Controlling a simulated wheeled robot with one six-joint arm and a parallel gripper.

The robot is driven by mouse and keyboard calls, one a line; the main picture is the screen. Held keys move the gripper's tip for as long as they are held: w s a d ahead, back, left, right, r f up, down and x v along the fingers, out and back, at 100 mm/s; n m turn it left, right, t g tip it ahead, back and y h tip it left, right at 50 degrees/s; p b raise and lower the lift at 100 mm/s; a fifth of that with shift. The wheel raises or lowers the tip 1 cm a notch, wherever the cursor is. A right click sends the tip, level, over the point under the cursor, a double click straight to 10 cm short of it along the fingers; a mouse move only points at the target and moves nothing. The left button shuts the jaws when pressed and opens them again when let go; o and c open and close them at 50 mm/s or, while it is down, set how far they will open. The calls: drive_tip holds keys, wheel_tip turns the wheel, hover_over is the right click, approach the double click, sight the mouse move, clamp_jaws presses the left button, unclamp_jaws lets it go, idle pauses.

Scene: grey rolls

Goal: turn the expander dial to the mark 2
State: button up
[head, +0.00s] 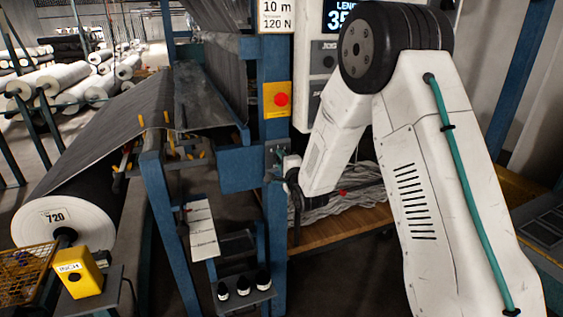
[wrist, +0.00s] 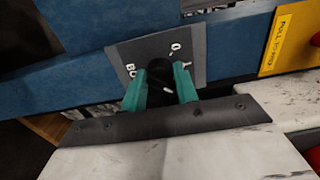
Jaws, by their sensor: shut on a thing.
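The expander dial (wrist: 159,72) is a black knob on a grey plate (wrist: 202,48) fixed to a blue beam in the wrist view. My gripper (wrist: 161,84) is shut on the dial, with a green finger on each side. A short white line shows on the dark part between the fingers. The plate carries a 0, a partly hidden mark to its right, and letters at the left cut off by a finger. I cannot make out the mark 2. In the head view the plate (head: 277,149) is small, and my arm's end partly covers the dial area.
A yellow box with a red button (head: 278,99) is above the plate; a yellow label (wrist: 291,39) shows at the wrist view's right. A display panel (head: 318,75) stands behind my arm. The grey roll marked 720 (head: 62,219) and a yellow INCH box (head: 78,274) are at left.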

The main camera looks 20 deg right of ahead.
drive_tip(key=shift+d, duration=0.1)
idle(0.3)
drive_tip(key=o, duration=1)
drive_tip(key=shift+c, duration=0.2)
drive_tip(key=shift+s, duration=0.15)
drive_tip(key=s, duration=0.7)
drive_tip(key=shift+s+d, duration=0.25)
drive_tip(key=shift+d, duration=0.1)
